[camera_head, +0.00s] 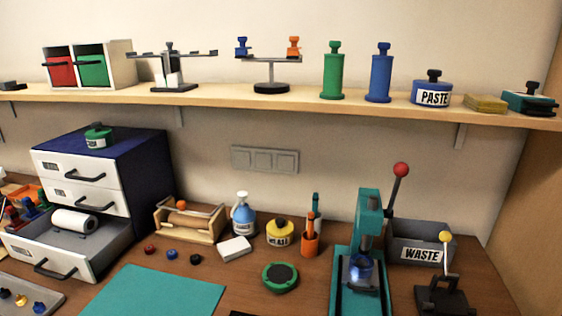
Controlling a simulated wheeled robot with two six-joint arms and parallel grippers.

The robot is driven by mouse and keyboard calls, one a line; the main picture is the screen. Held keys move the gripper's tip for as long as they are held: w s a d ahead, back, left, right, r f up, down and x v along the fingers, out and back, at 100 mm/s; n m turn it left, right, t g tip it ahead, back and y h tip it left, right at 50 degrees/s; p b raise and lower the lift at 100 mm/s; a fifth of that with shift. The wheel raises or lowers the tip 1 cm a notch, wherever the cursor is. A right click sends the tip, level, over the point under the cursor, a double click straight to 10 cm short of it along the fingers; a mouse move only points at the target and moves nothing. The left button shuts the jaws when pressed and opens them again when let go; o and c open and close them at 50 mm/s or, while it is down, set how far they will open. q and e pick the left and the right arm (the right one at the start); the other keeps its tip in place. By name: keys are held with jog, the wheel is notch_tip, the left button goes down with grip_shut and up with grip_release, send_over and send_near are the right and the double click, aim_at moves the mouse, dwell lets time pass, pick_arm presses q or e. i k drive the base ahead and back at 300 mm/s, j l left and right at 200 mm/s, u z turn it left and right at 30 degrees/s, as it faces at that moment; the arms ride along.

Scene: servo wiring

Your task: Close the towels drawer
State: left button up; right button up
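A blue and white drawer cabinet (150,180) stands at the left of the bench. Its upper drawer (75,164) and middle drawer (84,193) are shut. Its bottom drawer (50,258) is pulled well out toward the front, with a dark bar handle on its white face. A white roll (74,221) lies inside the bottom drawer. The drawer's label is too small to read. Neither of my grippers shows in the head view.
A tray with small coloured knobs (22,297) lies in front of the open drawer. A teal mat (158,292) lies to its right. Small red, blue and black pieces (172,253) sit beside the cabinet. A teal press (364,255) and WASTE bin (424,243) stand at right.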

aim_at(83, 258)
jog(key=u, duration=1.65)
jog(key=j, duration=0.3)
jog(key=i+j+u, duration=0.1)
jog(key=j, duration=0.25)
